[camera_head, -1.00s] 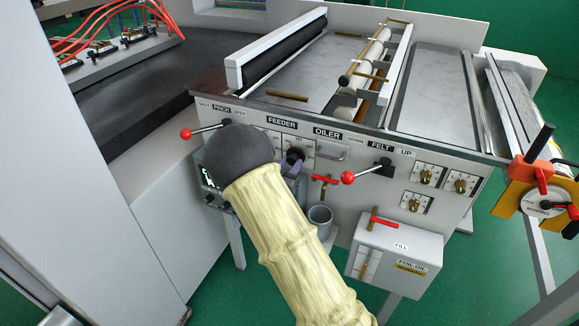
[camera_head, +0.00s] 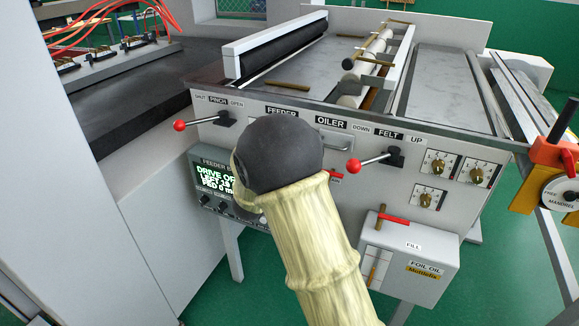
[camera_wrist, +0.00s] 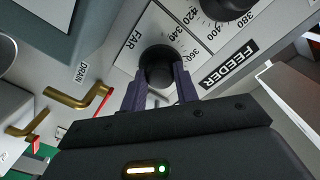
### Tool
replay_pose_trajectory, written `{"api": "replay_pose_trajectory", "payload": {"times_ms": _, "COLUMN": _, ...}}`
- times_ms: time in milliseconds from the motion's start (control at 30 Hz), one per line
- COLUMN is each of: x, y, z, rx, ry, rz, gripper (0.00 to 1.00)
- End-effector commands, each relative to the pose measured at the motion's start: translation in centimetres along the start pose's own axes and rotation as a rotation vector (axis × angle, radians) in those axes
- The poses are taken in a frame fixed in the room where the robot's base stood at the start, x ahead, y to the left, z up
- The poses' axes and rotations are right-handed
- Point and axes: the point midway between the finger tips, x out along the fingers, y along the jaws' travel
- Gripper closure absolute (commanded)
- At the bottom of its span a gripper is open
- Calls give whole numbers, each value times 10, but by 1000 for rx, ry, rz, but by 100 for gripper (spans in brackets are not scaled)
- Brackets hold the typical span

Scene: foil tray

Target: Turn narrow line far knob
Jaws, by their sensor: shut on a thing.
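The far knob (camera_wrist: 158,62) is a black round knob on a white dial plate marked FAR, with numbers around it, on the feeder panel. In the wrist view my gripper (camera_wrist: 160,78) has its two purple-grey fingers on either side of this knob, shut on it. A second black knob (camera_wrist: 232,4) on a similar dial is cut off at the top edge. In the head view my dark, round wrist and pale arm hide the gripper and the feeder dials. I cannot read the knob's setting.
The red-tipped pinch lever (camera_head: 205,121) and felt lever (camera_head: 375,160) stick out on either side of my arm. A lit display (camera_head: 215,180) sits at lower left. A brass drain valve (camera_wrist: 85,100) with a red handle is beside the dial. The oil box (camera_head: 408,262) is at lower right.

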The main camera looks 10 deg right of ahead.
Motion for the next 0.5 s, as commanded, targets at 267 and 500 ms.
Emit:
{"api": "replay_pose_trajectory", "payload": {"times_ms": 267, "x": 0, "y": 1, "z": 0, "rx": 80, "ry": -3, "rz": 1, "gripper": 93}}
{"api": "replay_pose_trajectory", "payload": {"times_ms": 500, "x": 0, "y": 0, "z": 0, "rx": 88, "ry": -3, "rz": 1, "gripper": 93}}
